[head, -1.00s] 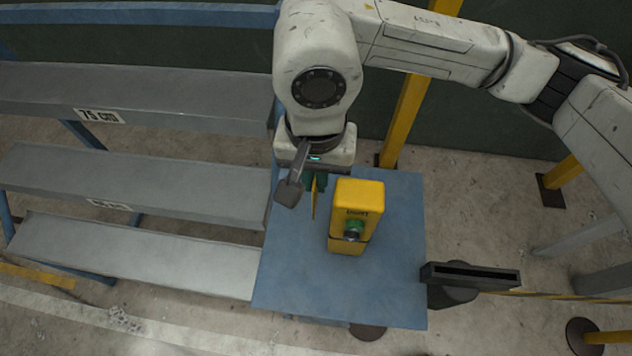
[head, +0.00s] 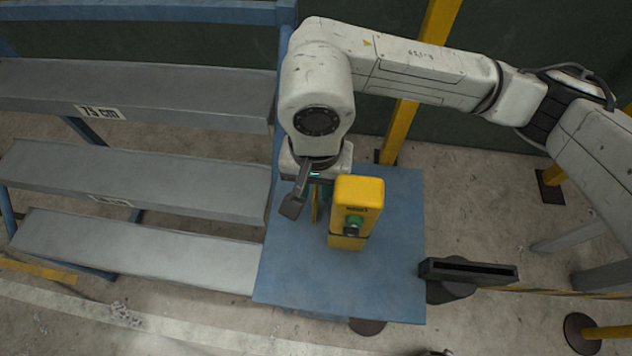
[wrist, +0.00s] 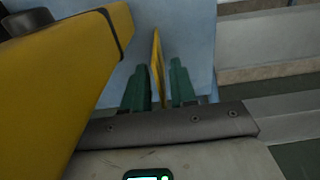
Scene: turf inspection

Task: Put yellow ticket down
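The yellow ticket (head: 316,206) is a thin upright sheet, seen nearly edge-on above the blue table (head: 300,270). In the wrist view the ticket (wrist: 157,68) stands between the two green fingers of my gripper (wrist: 159,88). The fingers are apart, with narrow gaps beside the ticket. My gripper (head: 318,194) points down at the table's back left, and my wrist partly hides the fingers. I cannot tell for sure whether the ticket's lower edge touches the table.
A yellow box-shaped device (head: 357,212) with a dark-and-green knob stands close right of the ticket; it also looms in the wrist view (wrist: 60,75). Grey bench steps (head: 140,185) lie left. A black slotted holder (head: 468,272) is at the table's right edge. The table's front is clear.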

